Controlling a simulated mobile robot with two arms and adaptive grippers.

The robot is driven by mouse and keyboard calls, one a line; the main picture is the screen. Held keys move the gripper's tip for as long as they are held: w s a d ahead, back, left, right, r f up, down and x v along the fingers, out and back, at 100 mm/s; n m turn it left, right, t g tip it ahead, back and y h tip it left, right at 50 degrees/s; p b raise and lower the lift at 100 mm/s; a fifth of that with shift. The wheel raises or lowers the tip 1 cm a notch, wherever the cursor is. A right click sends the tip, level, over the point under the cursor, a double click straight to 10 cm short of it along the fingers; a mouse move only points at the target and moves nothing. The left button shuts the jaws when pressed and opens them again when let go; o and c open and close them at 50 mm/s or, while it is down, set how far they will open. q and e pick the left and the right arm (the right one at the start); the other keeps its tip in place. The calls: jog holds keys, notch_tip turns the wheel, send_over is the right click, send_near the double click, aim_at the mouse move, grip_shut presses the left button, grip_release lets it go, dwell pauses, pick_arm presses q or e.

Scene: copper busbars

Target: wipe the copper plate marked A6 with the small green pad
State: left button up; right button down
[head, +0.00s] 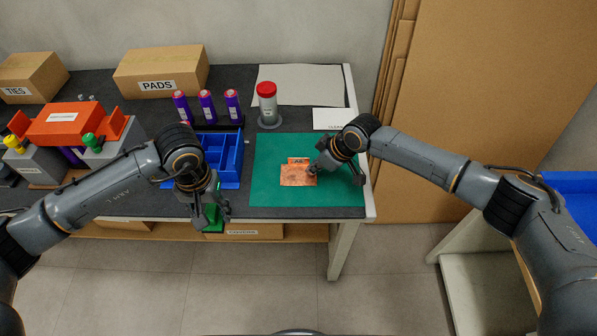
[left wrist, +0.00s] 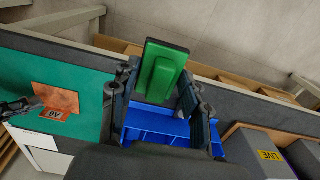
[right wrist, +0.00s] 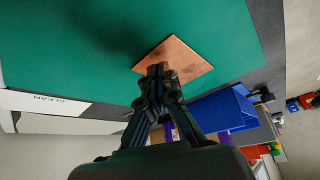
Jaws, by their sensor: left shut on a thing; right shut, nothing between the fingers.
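The copper plate (head: 298,178) lies on the green mat (head: 270,198), with an orange tag marked A6 (head: 298,161) at its far edge. The plate shows darker patches in the right wrist view (right wrist: 183,58). My right gripper (head: 313,171) is shut and empty, its fingertips at the plate's edge; whether they touch it I cannot tell. My left gripper (head: 211,215) is shut on the small green pad (left wrist: 163,70), held in front of the table's front edge, left of the mat. The pad's handle block shows between the fingers.
A blue divided tray (head: 233,160) stands left of the mat. Purple bottles (head: 206,106) and a red-capped container (head: 267,102) stand behind. An orange-covered unit with grey blocks (head: 70,125) is at left. A CLEAN card (head: 333,118) lies behind the mat.

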pick_arm(q)
jog(key=shift+f, duration=0.25)
pick_arm(e)
jog(key=shift+f, duration=0.4)
